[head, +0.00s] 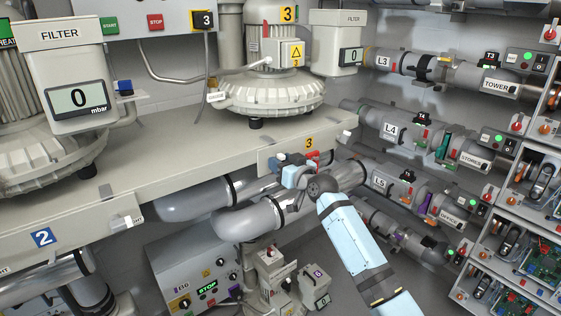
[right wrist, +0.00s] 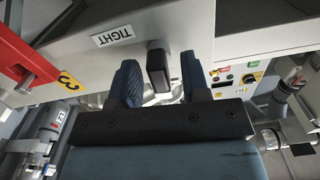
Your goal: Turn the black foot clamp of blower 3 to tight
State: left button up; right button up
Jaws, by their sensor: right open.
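Blower 3 (head: 270,95), a pale ribbed housing marked with a yellow 3, stands on the long beige shelf (head: 190,140) in the head view. My right gripper (head: 288,170) is at the shelf's front edge, below and right of the blower. In the right wrist view the black foot clamp (right wrist: 158,66) is an upright block between the two open blue fingers of my right gripper (right wrist: 160,75). A gap shows beside it, so it is not gripped. A label reading TIGHT (right wrist: 113,36) is left of it. My left gripper is not in view.
A red part (right wrist: 25,55) and a yellow 3 tag (right wrist: 68,80) lie left of the fingers. Grey pipes (head: 250,220) run under the shelf. Labelled pipes (head: 415,135) and open electronics racks (head: 510,240) line the right side.

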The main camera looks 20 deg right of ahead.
jog(key=shift+w+a, duration=0.1)
jog(key=shift+w, duration=0.15)
grip_shut()
